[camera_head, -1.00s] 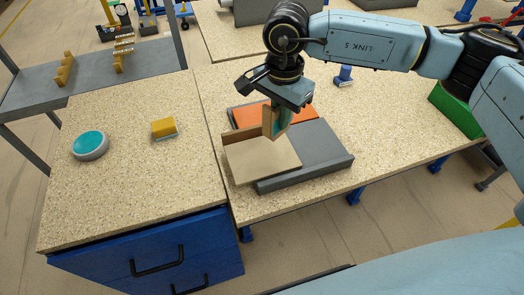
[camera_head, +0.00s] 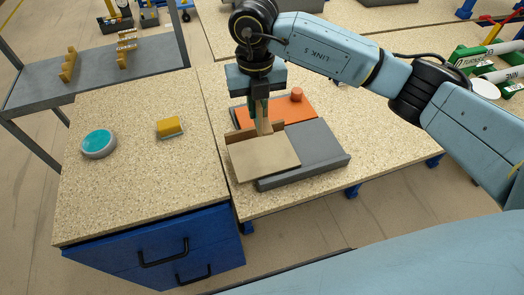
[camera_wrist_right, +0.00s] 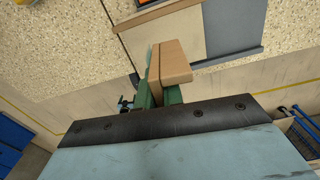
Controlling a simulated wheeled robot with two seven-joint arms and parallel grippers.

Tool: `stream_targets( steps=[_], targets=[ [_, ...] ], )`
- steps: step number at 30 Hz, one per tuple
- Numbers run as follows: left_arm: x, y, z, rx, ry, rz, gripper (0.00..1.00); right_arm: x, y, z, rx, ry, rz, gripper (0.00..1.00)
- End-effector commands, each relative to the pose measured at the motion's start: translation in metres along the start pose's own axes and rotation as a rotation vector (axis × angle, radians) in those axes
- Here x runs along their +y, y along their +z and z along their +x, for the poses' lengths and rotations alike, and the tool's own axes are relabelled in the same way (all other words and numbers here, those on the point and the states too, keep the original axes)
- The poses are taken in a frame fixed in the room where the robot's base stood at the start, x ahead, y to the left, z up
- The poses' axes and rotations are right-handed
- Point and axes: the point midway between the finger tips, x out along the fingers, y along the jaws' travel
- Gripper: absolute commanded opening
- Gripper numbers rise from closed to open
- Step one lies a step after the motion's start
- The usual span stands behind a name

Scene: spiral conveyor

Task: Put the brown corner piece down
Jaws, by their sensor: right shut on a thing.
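The brown corner piece (camera_head: 264,125) is in my right gripper (camera_head: 262,106), which points down with its fingers shut on it. In the right wrist view the piece (camera_wrist_right: 174,64) sticks out between the green fingers (camera_wrist_right: 160,94). In the head view it is over the back part of a tan board (camera_head: 264,160), in front of the brown strip (camera_head: 240,136) along the board's back edge. I cannot tell whether the piece touches the board or strip. My left gripper is not in view.
A grey slab (camera_head: 316,152) lies right of the board, with an orange plate (camera_head: 288,111) and orange knob (camera_head: 297,94) behind. On the left worktop are a teal round button (camera_head: 98,143) and a yellow block (camera_head: 169,126). Free worktop lies between them and the board.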

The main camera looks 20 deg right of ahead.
Motion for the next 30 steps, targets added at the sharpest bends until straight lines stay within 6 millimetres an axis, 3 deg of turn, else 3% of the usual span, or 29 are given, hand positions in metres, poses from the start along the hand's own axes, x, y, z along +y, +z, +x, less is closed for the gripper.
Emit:
stream_targets(
  steps=[5,13,26,30],
  targets=[
    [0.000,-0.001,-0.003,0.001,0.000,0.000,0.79,0.002,0.000,0.003,0.002,-0.001,0.112,0.00],
    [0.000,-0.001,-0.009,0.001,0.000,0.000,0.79,0.002,-0.001,0.050,0.004,-0.001,0.123,0.00],
    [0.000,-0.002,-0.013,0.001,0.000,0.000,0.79,0.002,0.000,0.096,0.002,-0.001,0.121,0.00],
    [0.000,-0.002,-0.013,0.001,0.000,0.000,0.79,0.002,0.001,0.100,-0.002,0.000,0.120,0.00]
  ],
)
